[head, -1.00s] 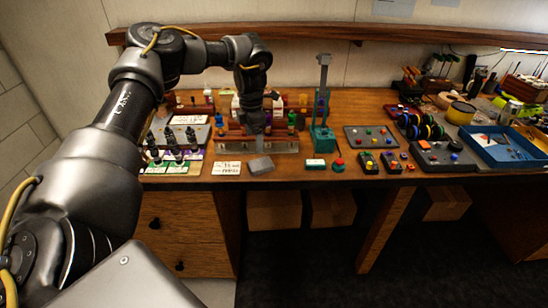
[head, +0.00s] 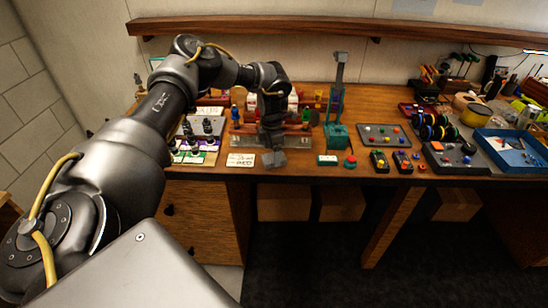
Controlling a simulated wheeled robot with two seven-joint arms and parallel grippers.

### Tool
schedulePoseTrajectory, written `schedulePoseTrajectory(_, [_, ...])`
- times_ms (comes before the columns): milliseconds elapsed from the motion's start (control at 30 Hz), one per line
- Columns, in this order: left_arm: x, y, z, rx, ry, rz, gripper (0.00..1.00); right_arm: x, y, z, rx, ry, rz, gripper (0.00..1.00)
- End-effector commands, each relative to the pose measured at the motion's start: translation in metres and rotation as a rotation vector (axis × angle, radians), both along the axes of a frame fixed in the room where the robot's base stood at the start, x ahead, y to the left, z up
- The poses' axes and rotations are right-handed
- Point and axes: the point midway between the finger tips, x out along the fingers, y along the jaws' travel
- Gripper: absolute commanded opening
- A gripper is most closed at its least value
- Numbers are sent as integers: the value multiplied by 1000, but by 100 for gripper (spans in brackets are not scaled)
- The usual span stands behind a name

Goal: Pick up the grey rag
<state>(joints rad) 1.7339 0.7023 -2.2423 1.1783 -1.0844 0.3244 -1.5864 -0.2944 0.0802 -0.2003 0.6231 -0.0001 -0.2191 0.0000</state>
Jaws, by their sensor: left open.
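The grey rag (head: 274,159) is a small folded grey piece at the front edge of the wooden bench, right of a white card. My left gripper (head: 273,147) points down directly above the rag, its fingertips at or very near the rag's top. The fingers partly hide the rag's back side. At this size I cannot see whether the fingers touch the rag. My right gripper is not in view.
A teal press (head: 337,132), a red button (head: 350,161) and small control boxes (head: 379,160) stand to the right. A blue tray (head: 512,150) is at far right.

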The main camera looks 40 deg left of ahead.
Motion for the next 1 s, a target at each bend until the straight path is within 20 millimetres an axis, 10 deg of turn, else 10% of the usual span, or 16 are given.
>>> schedulePoseTrajectory(433, [0,1,-23,0,-1,2,82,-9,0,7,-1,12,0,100])
schedulePoseTrajectory(800, [0,1,-23,1,-1,2,35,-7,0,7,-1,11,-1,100])
schedulePoseTrajectory(1000, [0,1,-23,0,-1,2,30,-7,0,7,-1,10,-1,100])
